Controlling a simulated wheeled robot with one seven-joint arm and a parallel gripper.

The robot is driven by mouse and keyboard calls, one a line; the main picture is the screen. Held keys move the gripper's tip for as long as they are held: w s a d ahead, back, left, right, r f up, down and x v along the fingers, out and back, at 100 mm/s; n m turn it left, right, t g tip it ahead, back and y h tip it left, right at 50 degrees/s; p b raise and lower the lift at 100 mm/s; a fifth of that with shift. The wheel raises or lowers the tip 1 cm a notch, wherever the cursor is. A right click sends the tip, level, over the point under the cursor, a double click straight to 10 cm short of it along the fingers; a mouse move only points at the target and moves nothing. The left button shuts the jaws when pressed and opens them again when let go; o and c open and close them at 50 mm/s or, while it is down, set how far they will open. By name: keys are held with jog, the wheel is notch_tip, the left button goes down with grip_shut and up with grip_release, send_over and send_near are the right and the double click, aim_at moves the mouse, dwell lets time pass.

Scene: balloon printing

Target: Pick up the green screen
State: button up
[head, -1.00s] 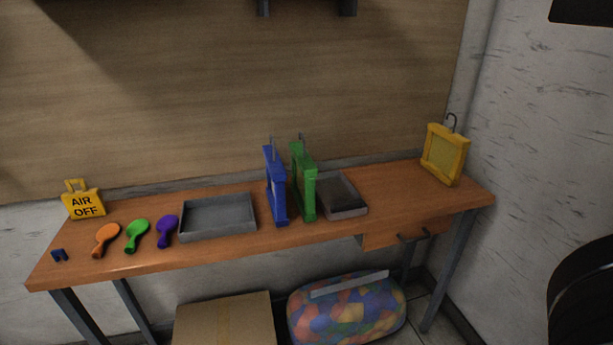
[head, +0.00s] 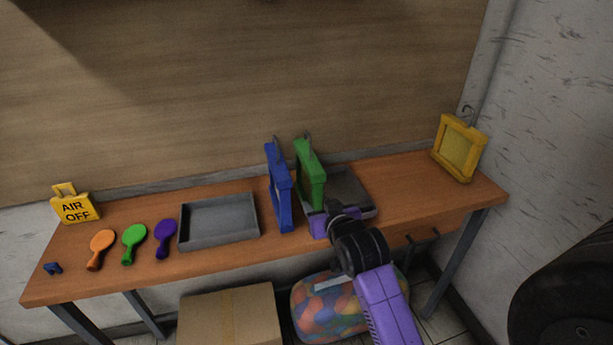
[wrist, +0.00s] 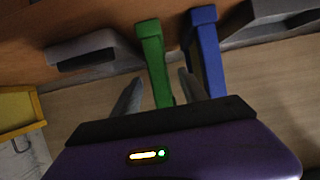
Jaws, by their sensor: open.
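The green screen (head: 310,172) stands upright on the table, with a hook at its top. In the wrist view the green screen (wrist: 151,52) lies between the two fingers of my gripper (wrist: 160,80). My gripper, also in the head view (head: 322,212), is open at the screen's near edge and hides its lower part. I cannot tell whether either finger touches it. The blue screen (head: 279,188) stands just left of it; in the wrist view the blue screen (wrist: 204,58) is close beside the right-hand finger.
A grey tray (head: 220,240) lies left of the blue screen, and another tray (head: 366,208) lies behind my gripper. A yellow screen (head: 459,149) stands at the right end. Paddles and an AIR OFF sign (head: 75,209) are at the left of the table (head: 140,278).

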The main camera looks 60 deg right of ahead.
jog(key=shift+p+x, duration=0.65)
jog(key=shift+x, duration=3.3)
jog(key=shift+s, duration=0.1)
grip_shut()
